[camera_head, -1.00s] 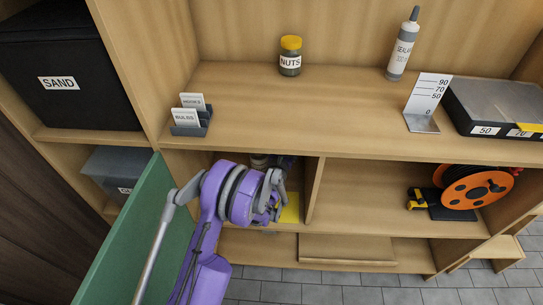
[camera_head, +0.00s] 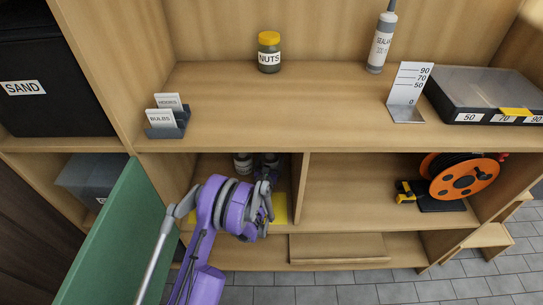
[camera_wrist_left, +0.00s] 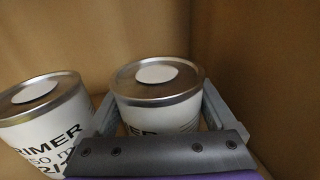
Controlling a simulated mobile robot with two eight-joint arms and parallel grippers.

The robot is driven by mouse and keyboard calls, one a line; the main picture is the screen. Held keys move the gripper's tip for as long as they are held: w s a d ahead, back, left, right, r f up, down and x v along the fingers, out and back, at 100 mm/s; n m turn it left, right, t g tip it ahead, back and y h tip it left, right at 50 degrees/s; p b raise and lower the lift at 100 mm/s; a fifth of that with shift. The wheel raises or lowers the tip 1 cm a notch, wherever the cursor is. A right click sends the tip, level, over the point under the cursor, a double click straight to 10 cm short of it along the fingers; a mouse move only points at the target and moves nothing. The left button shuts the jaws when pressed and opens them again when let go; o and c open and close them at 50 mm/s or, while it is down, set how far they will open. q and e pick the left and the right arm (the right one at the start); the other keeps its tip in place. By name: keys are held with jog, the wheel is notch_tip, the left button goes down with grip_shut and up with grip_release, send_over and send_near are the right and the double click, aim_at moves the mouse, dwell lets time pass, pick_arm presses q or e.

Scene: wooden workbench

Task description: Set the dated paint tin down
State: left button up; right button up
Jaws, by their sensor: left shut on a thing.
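Two white paint tins with metal lids and a white disc on each lid show in the left wrist view. My left gripper (camera_wrist_left: 165,110) is shut on the right tin (camera_wrist_left: 158,80), with a grey finger along each side. Its label is mostly hidden by the gripper. The left tin (camera_wrist_left: 40,105) stands close beside it, its label reading PRIMER with a volume and a partly cut-off line below. In the head view my left gripper (camera_head: 266,180) reaches into the lower left compartment, and a tin (camera_head: 243,163) shows behind it. I cannot tell whether the held tin touches the shelf.
A yellow patch (camera_head: 279,208) lies on the compartment floor by the divider (camera_head: 300,185). The green door (camera_head: 115,240) stands open at left. An orange reel (camera_head: 463,177) is in the right compartment. The upper shelf holds a nuts jar (camera_head: 269,52) and a card holder (camera_head: 166,122).

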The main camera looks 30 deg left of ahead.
pick_arm(q)
jog(key=o, duration=1.5)
jog(key=shift+r, duration=0.25)
jog(key=p+v, duration=0.1)
jog(key=v, duration=0.9)
jog(key=shift+s+d+f+b, duration=0.15)
jog(key=shift+s+f+b, duration=0.2)
jog(key=shift+b, duration=0.35)
jog(key=shift+s+d+r+b, duration=0.2)
jog(key=shift+s+b, duration=0.2)
jog(key=shift+s, duration=0.1)
jog(key=shift+s+r, duration=0.1)
